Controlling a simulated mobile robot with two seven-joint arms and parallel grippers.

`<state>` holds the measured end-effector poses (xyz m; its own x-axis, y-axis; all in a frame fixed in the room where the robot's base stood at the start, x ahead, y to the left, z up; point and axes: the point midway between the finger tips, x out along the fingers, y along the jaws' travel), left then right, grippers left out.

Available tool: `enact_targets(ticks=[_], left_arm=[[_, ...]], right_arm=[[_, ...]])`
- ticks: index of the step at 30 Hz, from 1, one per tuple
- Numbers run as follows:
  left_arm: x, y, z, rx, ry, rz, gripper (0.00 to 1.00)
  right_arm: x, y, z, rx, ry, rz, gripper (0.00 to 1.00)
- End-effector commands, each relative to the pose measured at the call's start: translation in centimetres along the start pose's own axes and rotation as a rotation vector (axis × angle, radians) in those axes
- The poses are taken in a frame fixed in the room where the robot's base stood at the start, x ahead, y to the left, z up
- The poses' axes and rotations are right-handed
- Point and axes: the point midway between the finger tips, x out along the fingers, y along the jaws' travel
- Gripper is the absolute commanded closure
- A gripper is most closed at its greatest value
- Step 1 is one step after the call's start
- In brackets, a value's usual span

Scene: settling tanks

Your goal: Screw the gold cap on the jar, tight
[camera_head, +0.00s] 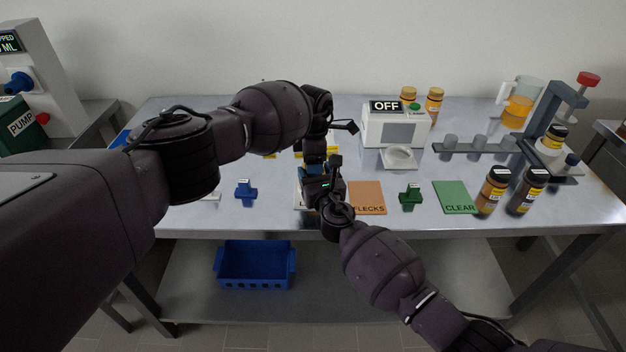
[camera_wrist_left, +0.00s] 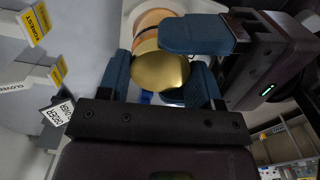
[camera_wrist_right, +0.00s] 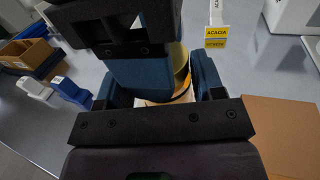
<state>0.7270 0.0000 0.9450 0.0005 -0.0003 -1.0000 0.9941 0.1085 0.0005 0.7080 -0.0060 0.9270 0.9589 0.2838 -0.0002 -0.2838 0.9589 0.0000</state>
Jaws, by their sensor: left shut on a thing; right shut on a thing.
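The gold cap (camera_wrist_left: 165,70) is between the blue fingers of my left gripper (camera_wrist_left: 163,92), which is shut on it. In the right wrist view a strip of the gold cap (camera_wrist_right: 180,62) shows behind a left-gripper finger. My right gripper (camera_wrist_right: 158,95) is shut on the jar (camera_wrist_right: 182,97), of which a pale part and a dark band show below the cap. The cap is in line with the jar's top; I cannot tell how far it is seated. In the head view both grippers meet above the table's middle and hide jar and cap.
A white device marked OFF (camera_head: 395,127) stands behind. An orange FLECKS mat (camera_head: 367,196), a green stopper-like piece (camera_head: 410,193) and a green CLEAR mat (camera_head: 455,200) lie to the right, with brown jars (camera_head: 493,190) beyond. A blue piece (camera_head: 246,189) stands left. A blue crate (camera_head: 256,265) is below.

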Motion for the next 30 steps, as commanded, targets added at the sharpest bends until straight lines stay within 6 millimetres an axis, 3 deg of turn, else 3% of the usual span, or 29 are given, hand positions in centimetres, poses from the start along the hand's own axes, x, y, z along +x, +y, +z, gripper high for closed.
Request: enact_targets(ticks=[8,9,13,21,30], left_arm=[[0.0,0.0,0.0,0.006,0.0,0.001,0.7],[0.0,0.0,0.0,0.006,0.0,0.001,0.35],[0.0,0.0,0.0,0.005,0.0,0.0,0.16],[-0.3,0.1,0.0,0.004,0.0,0.001,0.16],[-3.6,0.1,0.0,0.006,0.0,0.002,0.16]], right_arm=[[0.0,0.0,0.0,0.0,0.0,0.0,1.0],[0.0,0.0,0.0,0.0,0.0,0.0,1.0],[0.0,0.0,0.0,0.0,0.0,0.0,1.0],[0.0,0.0,0.0,0.0,0.0,0.0,1.0],[0.0,0.0,0.0,0.0,0.001,0.0,1.0]])
